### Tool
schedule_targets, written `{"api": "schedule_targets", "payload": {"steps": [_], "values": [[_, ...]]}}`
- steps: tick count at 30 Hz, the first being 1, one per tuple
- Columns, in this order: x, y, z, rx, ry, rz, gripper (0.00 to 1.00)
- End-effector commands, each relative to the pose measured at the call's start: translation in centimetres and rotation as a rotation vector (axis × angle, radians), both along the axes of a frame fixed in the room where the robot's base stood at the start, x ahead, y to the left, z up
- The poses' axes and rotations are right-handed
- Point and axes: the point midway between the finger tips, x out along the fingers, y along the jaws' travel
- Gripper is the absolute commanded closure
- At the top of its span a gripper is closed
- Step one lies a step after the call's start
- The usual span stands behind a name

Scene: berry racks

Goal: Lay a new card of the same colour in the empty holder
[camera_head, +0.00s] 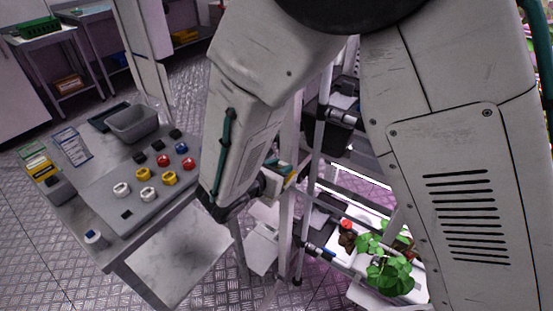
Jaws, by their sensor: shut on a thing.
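My gripper (275,183) is at the middle of the view, beside the upright of the plant rack and right of the grey table. It is shut on a small flat piece, seen nearly edge-on, that looks like a card (284,169) with white, orange and teal parts. My arm hides part of it, and its main colour is hard to tell.
The rack's lower right holds leafy plants (390,272). Patterned metal floor (30,250) is clear at left.

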Motion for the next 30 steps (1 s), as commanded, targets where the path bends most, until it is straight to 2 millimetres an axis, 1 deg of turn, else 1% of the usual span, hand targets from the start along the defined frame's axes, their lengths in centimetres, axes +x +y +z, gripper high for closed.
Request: {"api": "schedule_targets", "payload": {"steps": [1, 9, 12, 15, 27, 28, 29, 30], "values": [[0.7, 0.2, -0.1, 0.001, -0.001, -0.003, 0.93], [2.6, 0.6, -0.4, 0.000, 0.000, -0.003, 0.93], [2.4, 0.5, -2.2, -0.005, 0.004, -0.002, 0.93], [2.4, 0.6, -3.5, -0.003, 0.003, -0.003, 0.93], [2.4, 0.6, -4.1, -0.001, 0.000, -0.002, 0.93], [2.4, 0.6, -4.1, 0.000, 0.000, -0.002, 0.64], [2.4, 0.6, -4.1, 0.000, 0.000, -0.002, 0.55], [2.4, 0.6, -4.0, 0.000, 0.000, -0.002, 0.50]]}}
